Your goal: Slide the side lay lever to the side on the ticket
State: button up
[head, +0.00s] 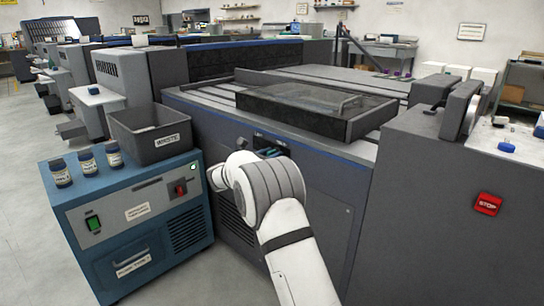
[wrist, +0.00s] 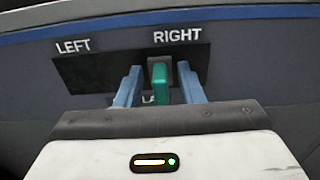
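The lever (wrist: 160,84) is a short teal-green handle in the wrist view. It stands at the right part of a black slot plate (wrist: 90,73), below the word RIGHT; the word LEFT is at the plate's other side. My gripper (wrist: 160,88) has two blue fingers, one on each side of the lever, with a gap showing on both sides. It is open around the lever. A label under the lever is mostly hidden. In the head view my arm covers most of the plate and the gripper. I cannot make out a ticket.
The dark press (head: 340,165) fills the middle. A blue cabinet (head: 135,225) stands at left with a WASTE bin (head: 150,130) and several ink bottles on it. A grey housing with a red STOP button (head: 488,204) is at right. Open floor lies at far left.

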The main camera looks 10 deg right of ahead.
jog(key=shift+c, duration=0.3)
grip_shut()
